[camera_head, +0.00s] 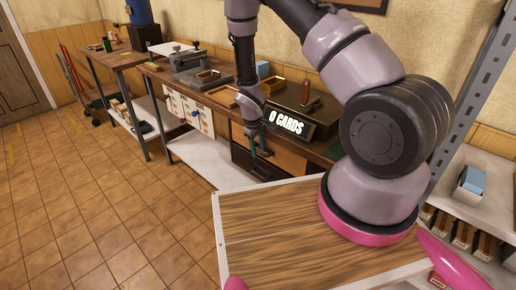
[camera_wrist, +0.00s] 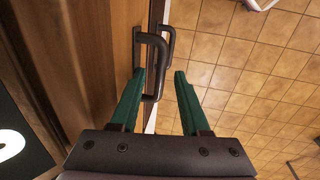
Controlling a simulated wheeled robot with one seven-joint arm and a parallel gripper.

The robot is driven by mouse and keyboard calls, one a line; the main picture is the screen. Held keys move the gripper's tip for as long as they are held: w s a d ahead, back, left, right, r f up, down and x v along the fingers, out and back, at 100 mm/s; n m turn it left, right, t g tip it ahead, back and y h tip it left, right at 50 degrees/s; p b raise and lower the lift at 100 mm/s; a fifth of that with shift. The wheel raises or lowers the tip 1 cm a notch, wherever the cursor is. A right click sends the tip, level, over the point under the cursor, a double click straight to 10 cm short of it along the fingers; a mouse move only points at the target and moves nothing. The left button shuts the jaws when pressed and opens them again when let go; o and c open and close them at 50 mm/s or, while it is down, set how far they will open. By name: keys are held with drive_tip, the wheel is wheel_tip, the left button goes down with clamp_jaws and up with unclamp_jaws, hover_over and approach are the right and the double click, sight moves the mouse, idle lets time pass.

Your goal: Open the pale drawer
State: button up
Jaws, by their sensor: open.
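The pale drawer appears to be the tan wooden front (camera_head: 284,158) under the bench, partly hidden by my arm in the head view. In the wrist view a brown wooden front (camera_wrist: 85,45) fills the left side and carries a dark bar handle (camera_wrist: 158,62). My gripper (camera_wrist: 159,75) is open, with its green fingers on either side of this handle's outer bar. The bar is nearer the left finger; I cannot tell whether they touch. In the head view my gripper (camera_head: 262,151) is in front of the drawer fronts.
A second dark handle (camera_wrist: 169,42) shows beyond the first. A dark lower front (camera_head: 252,165) is below the tan one. The tiled floor (camera_head: 110,205) in front is open.

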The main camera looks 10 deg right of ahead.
clamp_jaws()
idle(1.4)
